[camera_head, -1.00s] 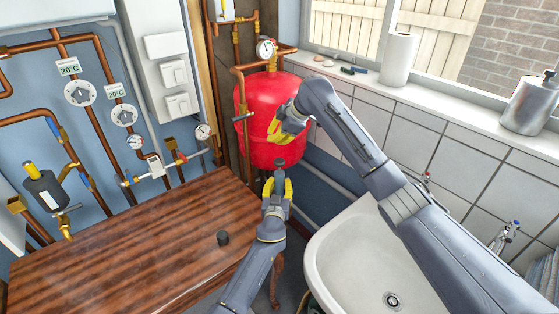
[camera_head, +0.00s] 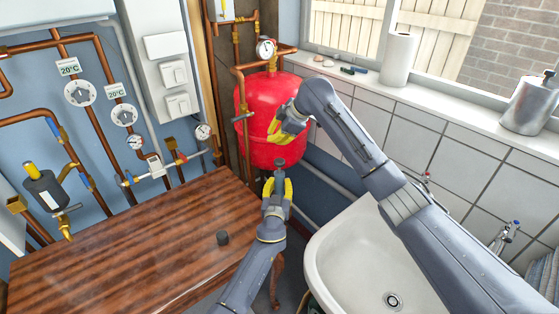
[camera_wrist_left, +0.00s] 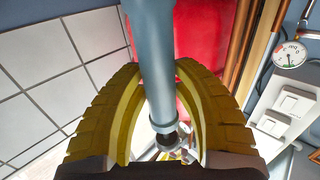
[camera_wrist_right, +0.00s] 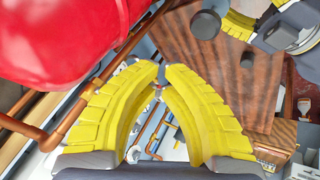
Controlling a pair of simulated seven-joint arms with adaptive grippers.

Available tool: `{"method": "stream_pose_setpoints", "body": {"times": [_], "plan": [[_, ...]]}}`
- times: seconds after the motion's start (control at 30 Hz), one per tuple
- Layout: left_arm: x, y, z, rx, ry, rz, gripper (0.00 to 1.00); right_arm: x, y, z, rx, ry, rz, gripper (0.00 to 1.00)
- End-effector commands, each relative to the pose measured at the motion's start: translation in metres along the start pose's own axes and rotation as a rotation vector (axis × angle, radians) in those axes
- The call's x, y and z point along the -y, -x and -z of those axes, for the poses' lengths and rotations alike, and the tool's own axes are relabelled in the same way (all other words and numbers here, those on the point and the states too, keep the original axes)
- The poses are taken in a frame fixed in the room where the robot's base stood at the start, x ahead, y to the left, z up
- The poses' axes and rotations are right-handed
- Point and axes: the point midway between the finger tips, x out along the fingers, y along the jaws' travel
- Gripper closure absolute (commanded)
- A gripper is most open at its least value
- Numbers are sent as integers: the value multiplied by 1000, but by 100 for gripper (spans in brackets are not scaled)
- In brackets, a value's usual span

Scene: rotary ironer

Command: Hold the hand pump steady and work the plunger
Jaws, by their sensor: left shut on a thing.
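The hand pump shows in the left wrist view as a grey-blue tube (camera_wrist_left: 155,60) with a collar, running between the yellow fingers. My left gripper (camera_head: 278,187) is shut on it. In the camera_head view the pump's dark round knob (camera_head: 279,163) stands just above those fingers. The knob also shows in the right wrist view (camera_wrist_right: 206,24), outside the right fingers. My right gripper (camera_head: 278,134) is above the knob, in front of the red tank, apart from the pump. Its fingers (camera_wrist_right: 160,72) are empty, with a narrow gap between the tips. The pump's lower end is hidden.
The red tank (camera_head: 253,112) is close behind both grippers. A wooden table (camera_head: 140,245) with a small black cylinder (camera_head: 223,238) is at left. A white sink (camera_head: 340,255) is at right, under my right arm. Copper pipes (camera_head: 240,120) run beside the tank.

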Motion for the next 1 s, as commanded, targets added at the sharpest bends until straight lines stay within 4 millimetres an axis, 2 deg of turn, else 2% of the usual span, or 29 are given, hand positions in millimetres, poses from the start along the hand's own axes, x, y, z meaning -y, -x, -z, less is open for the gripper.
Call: {"method": "stream_pose_setpoints", "body": {"times": [0.67,0.7,0.77,1.0], "plan": [[-1,1,-1,2,2,-2,100,0,0,0,0,0,0,100],[-1,1,-1,2,2,-2,100,0,0,0,0,0,0,95],[-1,1,-1,2,2,-2,100,0,1,0,0,0,0,100],[-1,1,-1,2,2,-2,100,-9,21,12,0,4,-6,100]]}}
